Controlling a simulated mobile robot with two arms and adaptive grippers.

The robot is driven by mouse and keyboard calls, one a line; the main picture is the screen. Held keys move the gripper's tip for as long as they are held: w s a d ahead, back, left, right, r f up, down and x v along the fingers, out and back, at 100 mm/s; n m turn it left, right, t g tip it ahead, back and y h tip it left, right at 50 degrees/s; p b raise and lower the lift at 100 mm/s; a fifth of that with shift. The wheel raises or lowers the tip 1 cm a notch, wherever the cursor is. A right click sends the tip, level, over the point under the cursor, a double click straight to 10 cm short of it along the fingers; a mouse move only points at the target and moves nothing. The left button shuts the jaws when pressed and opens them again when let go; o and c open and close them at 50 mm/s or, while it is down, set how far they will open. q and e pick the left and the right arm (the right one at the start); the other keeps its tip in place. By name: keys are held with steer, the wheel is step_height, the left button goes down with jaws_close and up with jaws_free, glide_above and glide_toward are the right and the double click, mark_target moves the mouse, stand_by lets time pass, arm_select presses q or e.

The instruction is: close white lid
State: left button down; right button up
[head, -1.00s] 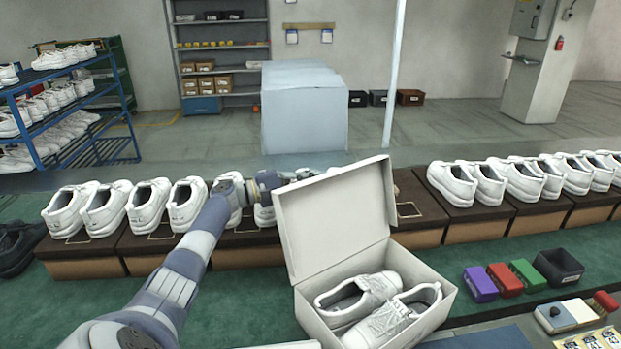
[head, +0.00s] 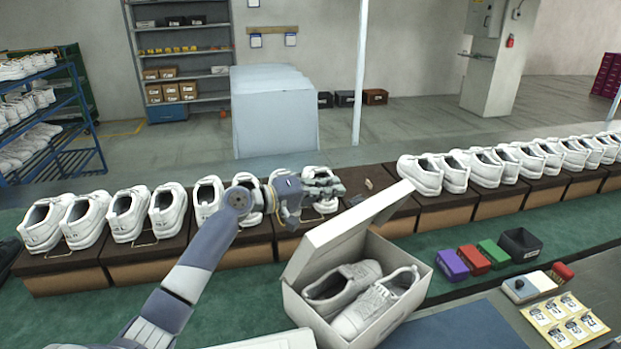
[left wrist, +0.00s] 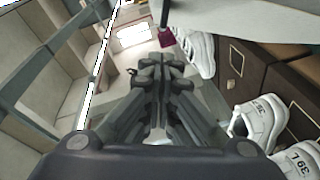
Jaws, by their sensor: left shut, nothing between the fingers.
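The white lid (head: 338,236) is hinged to the white shoe box (head: 308,313) and tilts up at a slant over its back left part. The box is partly open, and a pair of white shoes (head: 372,300) shows inside. My left gripper (head: 335,188) is beyond the lid, above the row of shoes on the line, and looks apart from the lid. In the left wrist view its fingers (left wrist: 160,68) are shut with nothing between them. A pale panel (left wrist: 255,18) crosses the top right there; I cannot tell if it is the lid. My right gripper is not in view.
White shoes (head: 128,213) stand on brown blocks along the line behind the box. Purple, red and green boxes (head: 473,260) and a black bin (head: 520,243) sit to the right. Sample cards (head: 565,320) lie at the lower right.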

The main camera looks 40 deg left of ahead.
arm_select(q)
steer(key=d+m, duration=0.1)
steer(key=d, duration=0.1)
steer(key=s+d+f+p, duration=0.1)
steer(key=d, duration=0.1)
steer(key=d+m, duration=0.1)
steer(key=d, duration=0.1)
steer(key=shift+s+d+f+m+g+y, duration=0.1)
steer(key=shift+s+f+m+g+y, duration=0.1)
steer(key=shift+m+g+y, duration=0.1)
steer(key=s+d+f+m+y+p, duration=0.1)
steer(key=d+f+m, duration=0.6)
steer(key=d+f, duration=0.7)
steer(key=shift+s+d+f+m+y, duration=0.15)
steer(key=shift+s+f+m+y, duration=0.15)
steer(key=shift+s+f+y, duration=1.1)
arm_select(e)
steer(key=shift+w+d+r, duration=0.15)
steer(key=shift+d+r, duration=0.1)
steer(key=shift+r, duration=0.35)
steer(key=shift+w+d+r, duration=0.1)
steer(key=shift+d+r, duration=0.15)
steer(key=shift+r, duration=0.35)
arm_select(q)
steer(key=shift+w+f+h, duration=0.2)
steer(key=shift+f+h, duration=0.15)
steer(key=shift+h, duration=0.15)
